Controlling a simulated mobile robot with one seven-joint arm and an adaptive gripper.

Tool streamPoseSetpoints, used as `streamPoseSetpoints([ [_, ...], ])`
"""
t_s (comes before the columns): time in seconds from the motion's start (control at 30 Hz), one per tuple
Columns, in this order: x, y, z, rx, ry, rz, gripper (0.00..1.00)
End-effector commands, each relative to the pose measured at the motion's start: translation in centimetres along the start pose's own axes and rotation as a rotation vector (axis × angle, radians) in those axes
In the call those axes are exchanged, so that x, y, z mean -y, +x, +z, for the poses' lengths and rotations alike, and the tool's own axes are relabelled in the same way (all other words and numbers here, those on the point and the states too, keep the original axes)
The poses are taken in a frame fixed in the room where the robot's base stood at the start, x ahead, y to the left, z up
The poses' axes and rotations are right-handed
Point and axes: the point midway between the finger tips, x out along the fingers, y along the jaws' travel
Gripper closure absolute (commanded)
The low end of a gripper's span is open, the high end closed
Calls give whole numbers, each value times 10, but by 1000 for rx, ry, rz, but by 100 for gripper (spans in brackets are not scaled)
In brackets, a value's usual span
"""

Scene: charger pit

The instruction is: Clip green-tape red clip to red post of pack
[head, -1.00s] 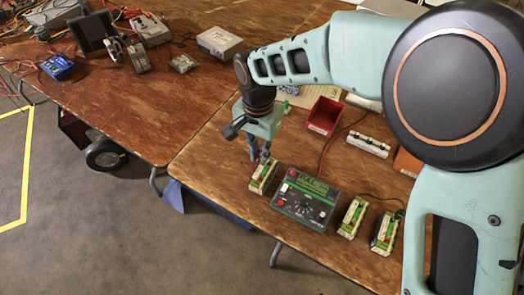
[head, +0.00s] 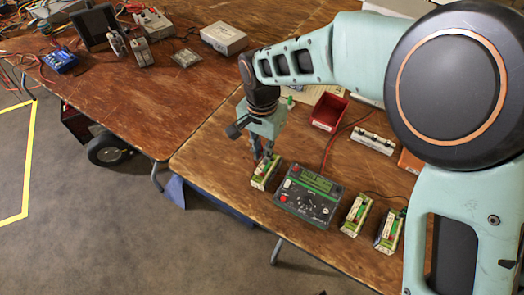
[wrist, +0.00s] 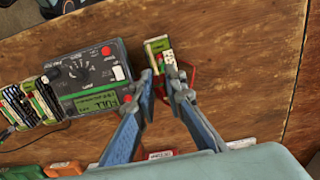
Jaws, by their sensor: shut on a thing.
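My gripper (head: 262,158) points down over the end of a small green-and-white pack (head: 263,174), left of the dark tester. In the wrist view, the blue fingers (wrist: 161,86) reach the near end of this pack (wrist: 157,46). They are closed on a small red clip (wrist: 187,70), mostly hidden by the fingertips. I cannot make out green tape on it. Whether the clip is around the pack's post or only beside it cannot be told. The tester (head: 308,195) shows "FULL" on its display in the wrist view (wrist: 97,103).
Two similar packs (head: 357,214) (head: 390,230) stand right of the tester. A red bin (head: 328,111), a red cable and a white strip (head: 372,142) lie behind it. A grey box (head: 224,38) and a blue device (head: 60,61) sit on the left table. Bare wood lies left of the gripper.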

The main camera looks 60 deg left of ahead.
Motion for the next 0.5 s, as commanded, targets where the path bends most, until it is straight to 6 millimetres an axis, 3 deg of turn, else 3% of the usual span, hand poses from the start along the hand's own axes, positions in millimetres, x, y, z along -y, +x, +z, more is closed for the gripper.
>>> streamPoseSetpoints([
  [0.5,0,34,0,1,-1,1,100],
])
